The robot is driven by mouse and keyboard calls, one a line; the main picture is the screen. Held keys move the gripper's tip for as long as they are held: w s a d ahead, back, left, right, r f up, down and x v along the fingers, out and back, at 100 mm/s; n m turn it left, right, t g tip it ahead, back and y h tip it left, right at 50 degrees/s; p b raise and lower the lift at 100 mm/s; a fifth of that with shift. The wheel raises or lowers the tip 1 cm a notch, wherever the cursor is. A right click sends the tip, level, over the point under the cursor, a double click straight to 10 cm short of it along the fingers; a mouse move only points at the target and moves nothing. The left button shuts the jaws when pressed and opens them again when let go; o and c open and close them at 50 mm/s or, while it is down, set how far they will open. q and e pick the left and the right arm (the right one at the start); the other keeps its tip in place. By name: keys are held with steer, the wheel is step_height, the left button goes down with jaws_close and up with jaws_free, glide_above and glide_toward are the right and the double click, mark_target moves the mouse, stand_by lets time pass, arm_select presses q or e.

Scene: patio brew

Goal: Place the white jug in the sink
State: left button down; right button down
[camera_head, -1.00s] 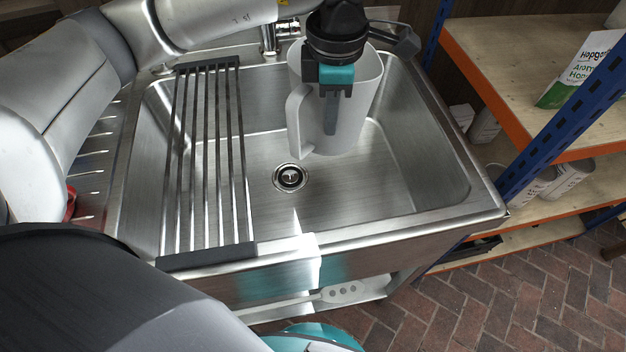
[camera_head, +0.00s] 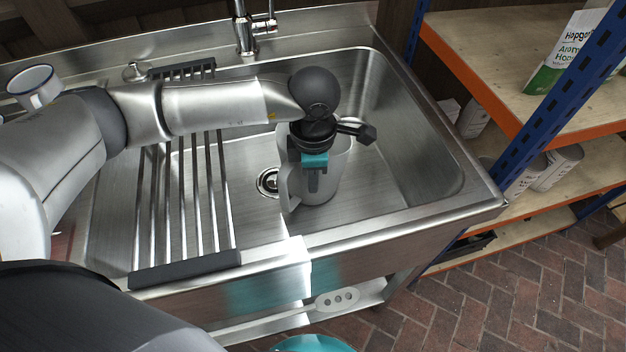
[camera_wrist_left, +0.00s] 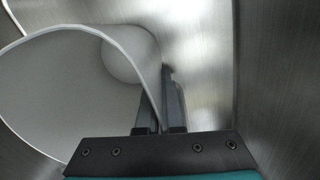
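The white jug (camera_head: 332,172) is upright inside the steel sink (camera_head: 410,185), right of the drain (camera_head: 268,182), with its handle toward the left front. I cannot tell whether its base touches the basin floor. My left gripper (camera_head: 313,183) reaches down over the jug, and its black wrist hides part of the rim. In the left wrist view the jug (camera_wrist_left: 70,95) fills the left side, and its wall runs between the two close fingers of the gripper (camera_wrist_left: 160,105). The gripper is shut on this wall. My right gripper is not in view.
A slatted drying rack (camera_head: 190,262) spans the sink's left side, under my arm. A tap (camera_head: 246,35) stands at the back. A white mug (camera_head: 35,88) is at the far left. Shelving (camera_head: 480,80) with a blue post stands right. The basin's right side is clear.

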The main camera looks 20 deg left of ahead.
arm_select(q)
steer(key=shift+f, duration=0.1)
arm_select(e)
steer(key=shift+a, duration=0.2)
arm_select(q)
steer(key=c, duration=1.1)
jaws_free()
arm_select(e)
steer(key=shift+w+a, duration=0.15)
